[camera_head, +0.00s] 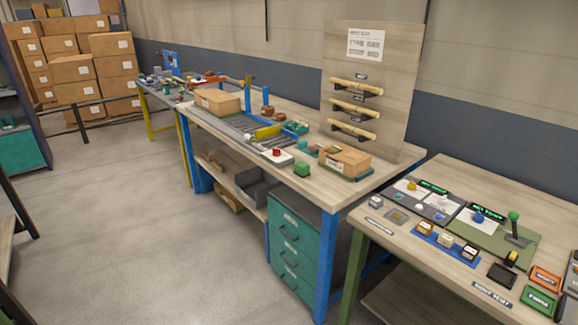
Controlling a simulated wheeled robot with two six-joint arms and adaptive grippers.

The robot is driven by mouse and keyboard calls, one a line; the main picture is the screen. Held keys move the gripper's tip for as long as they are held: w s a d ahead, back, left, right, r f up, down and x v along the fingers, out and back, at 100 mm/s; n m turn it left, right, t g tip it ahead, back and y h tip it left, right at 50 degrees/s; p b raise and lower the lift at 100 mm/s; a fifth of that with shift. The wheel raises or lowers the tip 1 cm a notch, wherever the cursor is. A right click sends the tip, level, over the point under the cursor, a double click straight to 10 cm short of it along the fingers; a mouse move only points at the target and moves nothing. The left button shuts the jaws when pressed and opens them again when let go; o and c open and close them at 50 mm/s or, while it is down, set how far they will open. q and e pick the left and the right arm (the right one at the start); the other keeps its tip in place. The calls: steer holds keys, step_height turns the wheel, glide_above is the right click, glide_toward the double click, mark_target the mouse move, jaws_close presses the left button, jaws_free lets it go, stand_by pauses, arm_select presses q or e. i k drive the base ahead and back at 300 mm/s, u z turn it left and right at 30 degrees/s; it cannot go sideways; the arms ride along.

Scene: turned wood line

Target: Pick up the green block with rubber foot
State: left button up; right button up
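A small green block (303,169) stands near the front edge of the middle workbench (240,158), just right of a white box with a red button. It is too small to make out a rubber foot. Other green pieces (299,127) lie farther back by a blue tray, and I cannot tell what they are. Neither of my grippers is in this view.
A cardboard box (345,160) sits right of the block, and the red-button box (277,155) sits left. A conveyor (232,128) runs behind. An upright board (372,85) holds turned wood pieces. A right table (440,262) carries several devices. The left floor is open.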

mark_target(301, 169)
steer(key=u, duration=0.8)
steer(key=i, duration=1.6)
steer(key=z, duration=0.4)
